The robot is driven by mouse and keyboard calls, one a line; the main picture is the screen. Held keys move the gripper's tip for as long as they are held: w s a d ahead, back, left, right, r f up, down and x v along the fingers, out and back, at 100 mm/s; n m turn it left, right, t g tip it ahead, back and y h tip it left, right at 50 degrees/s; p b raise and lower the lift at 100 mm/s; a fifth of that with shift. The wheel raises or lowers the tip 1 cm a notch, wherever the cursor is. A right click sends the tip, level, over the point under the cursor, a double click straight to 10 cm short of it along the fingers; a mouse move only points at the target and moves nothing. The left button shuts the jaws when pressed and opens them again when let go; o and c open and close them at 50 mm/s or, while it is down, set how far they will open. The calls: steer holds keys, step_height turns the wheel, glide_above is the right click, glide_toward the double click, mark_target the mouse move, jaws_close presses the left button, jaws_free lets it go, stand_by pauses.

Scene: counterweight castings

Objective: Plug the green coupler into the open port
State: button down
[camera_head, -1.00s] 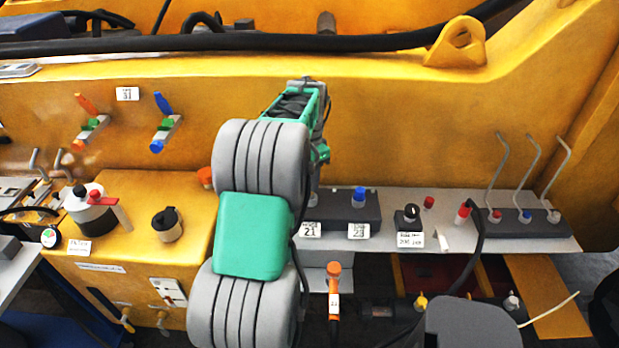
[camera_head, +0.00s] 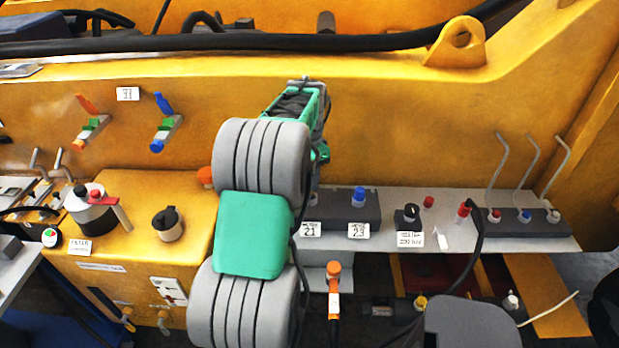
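My arm ends over the port block (camera_head: 371,212) on the grey shelf, above the label 21 (camera_head: 310,230). My own green and grey links hide most of my gripper and what is under it. I cannot make out the fingertips or whether they hold anything. A small green piece (camera_head: 321,155) shows at the right edge of my arm's end; I cannot tell if it is the green coupler or part of my arm. A blue coupler (camera_head: 359,196) stands in the block above the label 23 (camera_head: 358,231). The port above 21 is mostly hidden.
An orange-topped fitting (camera_head: 334,285) stands below the shelf.

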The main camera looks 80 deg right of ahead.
steer(key=shift+f+b, duration=0.95)
steer(key=shift+f, duration=0.95)
steer(key=c, duration=1)
jaws_free()
steer(key=shift+c, duration=0.2)
step_height(320, 180, up, 8)
steer(key=shift+f+b, duration=0.1)
steer(key=shift+b, duration=0.5)
steer(key=shift+w, duration=0.1)
